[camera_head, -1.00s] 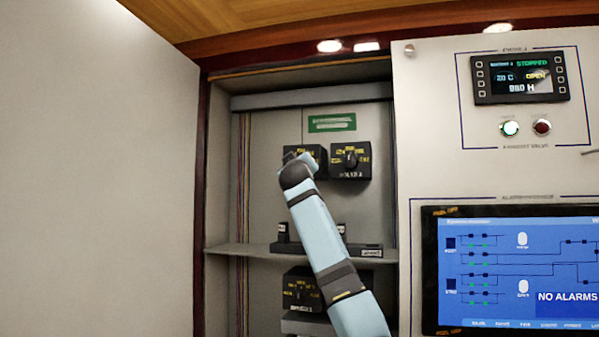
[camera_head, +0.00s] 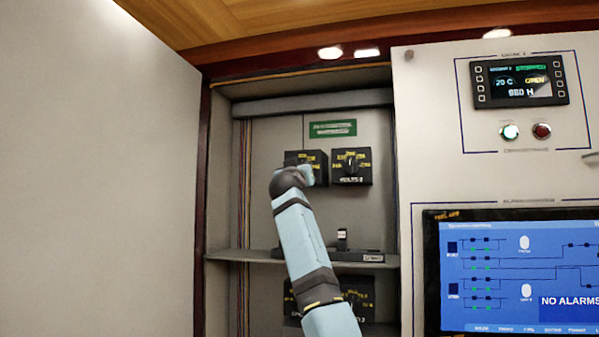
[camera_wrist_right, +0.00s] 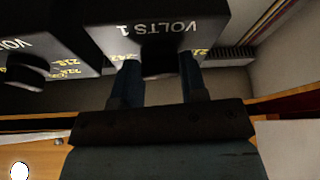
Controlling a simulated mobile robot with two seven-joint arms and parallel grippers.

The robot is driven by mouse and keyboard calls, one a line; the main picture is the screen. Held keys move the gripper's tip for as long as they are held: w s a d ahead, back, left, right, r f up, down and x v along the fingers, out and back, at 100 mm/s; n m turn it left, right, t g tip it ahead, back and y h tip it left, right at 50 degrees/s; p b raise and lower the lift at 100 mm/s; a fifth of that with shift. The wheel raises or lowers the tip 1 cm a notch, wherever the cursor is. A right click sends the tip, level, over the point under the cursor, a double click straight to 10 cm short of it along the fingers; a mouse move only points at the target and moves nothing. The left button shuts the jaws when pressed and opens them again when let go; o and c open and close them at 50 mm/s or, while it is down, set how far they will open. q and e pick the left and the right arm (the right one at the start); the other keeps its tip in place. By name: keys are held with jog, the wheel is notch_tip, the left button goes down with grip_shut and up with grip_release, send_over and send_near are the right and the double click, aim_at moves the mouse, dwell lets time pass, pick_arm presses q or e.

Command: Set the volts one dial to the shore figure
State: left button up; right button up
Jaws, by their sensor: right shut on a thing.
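The volts one dial is a black box with yellow markings (camera_head: 316,156), on the back wall of the open cabinet. My right arm covers much of it in the head view. In the right wrist view the box shows upside down with the label "VOLTS 1" (camera_wrist_right: 158,28). The dark knob (camera_wrist_right: 158,68) sits between the two fingers of my right gripper (camera_wrist_right: 157,78), which is shut on it. The knob's pointer is hidden, and the yellow figures are mostly covered or blurred. My left gripper is in neither view.
The volts two dial (camera_head: 351,167) sits close at the right. A shelf (camera_head: 240,255) with small dark fittings runs below, and another dial box (camera_head: 362,296) is under it. A white panel with a blue alarm screen (camera_head: 520,270) stands at the right.

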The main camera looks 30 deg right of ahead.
jog(key=shift+f, duration=0.1)
jog(key=o, duration=0.9)
jog(key=b+v, duration=0.4)
jog(key=v, duration=0.9)
jog(key=shift+s+a, duration=0.25)
jog(key=shift+s, duration=0.05)
